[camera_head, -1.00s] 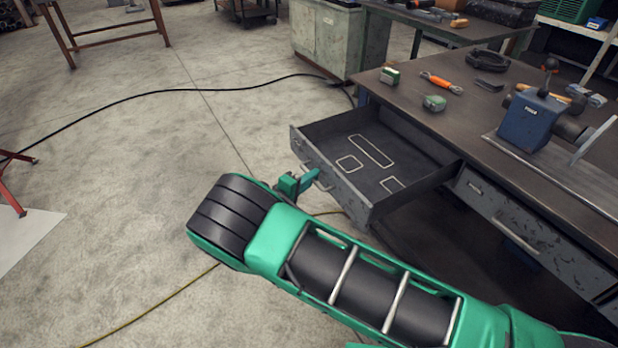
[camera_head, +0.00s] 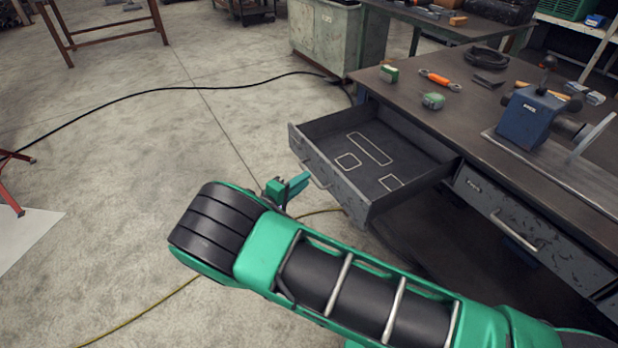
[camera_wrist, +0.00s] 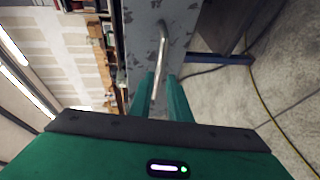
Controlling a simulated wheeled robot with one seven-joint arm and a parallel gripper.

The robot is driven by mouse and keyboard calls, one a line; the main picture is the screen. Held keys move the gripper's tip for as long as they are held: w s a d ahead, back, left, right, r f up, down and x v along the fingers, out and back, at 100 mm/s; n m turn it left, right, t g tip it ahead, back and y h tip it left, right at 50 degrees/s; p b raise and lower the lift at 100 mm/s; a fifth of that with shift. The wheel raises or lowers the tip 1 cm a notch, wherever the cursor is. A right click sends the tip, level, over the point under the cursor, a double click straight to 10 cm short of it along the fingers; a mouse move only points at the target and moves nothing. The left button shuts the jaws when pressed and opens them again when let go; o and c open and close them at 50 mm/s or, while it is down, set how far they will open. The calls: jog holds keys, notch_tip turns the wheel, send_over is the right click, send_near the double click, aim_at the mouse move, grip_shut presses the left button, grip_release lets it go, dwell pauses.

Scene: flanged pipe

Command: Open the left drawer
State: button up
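The left drawer (camera_head: 385,150) is pulled well out from the workbench, and its inside with several pale outlines is visible. Its front (camera_head: 335,180) carries a metal bar handle (camera_head: 315,176); the handle also shows in the wrist view (camera_wrist: 162,48). Nothing is gripped.
The right drawer (camera_head: 525,228) is shut. The workbench top (camera_head: 480,115) holds a blue vise (camera_head: 530,117), an orange-handled tool (camera_head: 440,81) and small green items. Black and yellow cables lie on the floor. Open floor lies left of the drawer.

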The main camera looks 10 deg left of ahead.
jog(key=v, duration=0.6)
jog(key=shift+s, duration=0.15)
jog(key=shift+a+f, duration=0.1)
